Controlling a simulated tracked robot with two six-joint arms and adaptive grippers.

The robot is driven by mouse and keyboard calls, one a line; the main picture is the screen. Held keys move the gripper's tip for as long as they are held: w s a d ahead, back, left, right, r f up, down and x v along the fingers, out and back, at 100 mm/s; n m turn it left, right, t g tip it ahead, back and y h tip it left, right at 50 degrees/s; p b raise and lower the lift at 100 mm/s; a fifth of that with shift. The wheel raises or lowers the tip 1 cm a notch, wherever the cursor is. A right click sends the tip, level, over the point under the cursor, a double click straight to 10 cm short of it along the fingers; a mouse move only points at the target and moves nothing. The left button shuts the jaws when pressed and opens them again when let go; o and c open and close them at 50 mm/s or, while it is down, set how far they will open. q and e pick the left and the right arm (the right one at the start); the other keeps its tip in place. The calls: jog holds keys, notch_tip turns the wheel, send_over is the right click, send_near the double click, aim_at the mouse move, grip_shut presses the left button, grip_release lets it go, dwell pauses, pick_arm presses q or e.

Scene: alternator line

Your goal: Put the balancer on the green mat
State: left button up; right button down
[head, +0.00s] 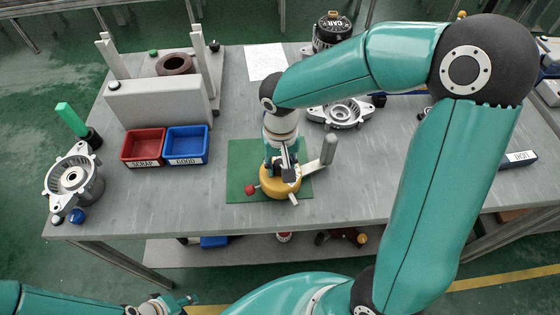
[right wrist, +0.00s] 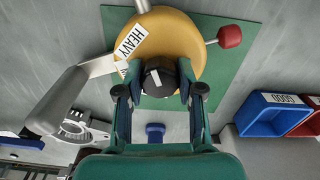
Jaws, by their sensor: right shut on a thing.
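The balancer (head: 283,187) is a yellow disc with a red knob, a grey handle and a "HEAVY" label. It lies over the front right part of the green mat (head: 241,160); I cannot tell whether it touches the mat or hangs just above it. Its grey handle reaches past the mat's edge. In the right wrist view the balancer (right wrist: 183,42) shows over the mat (right wrist: 232,68). My right gripper (right wrist: 160,88) is shut on the balancer's black central knob. My left gripper (head: 172,303) is at the bottom left, away from the table; its fingers are too small to read.
A red bin (head: 143,147) marked SCRAP and a blue bin (head: 186,145) marked GOOD stand left of the mat. A grey block (head: 155,103) stands behind them. Metal housings sit at the far left (head: 73,182) and behind the mat (head: 341,114). Bare table lies right of the mat.

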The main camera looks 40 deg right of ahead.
jog(key=shift+f+b, duration=0.6)
jog(key=shift+f, duration=0.1)
dwell(0.5)
jog(key=c, duration=0.7)
grip_release()
jog(key=shift+o, duration=0.2)
notch_tip(320, 180, up, 12)
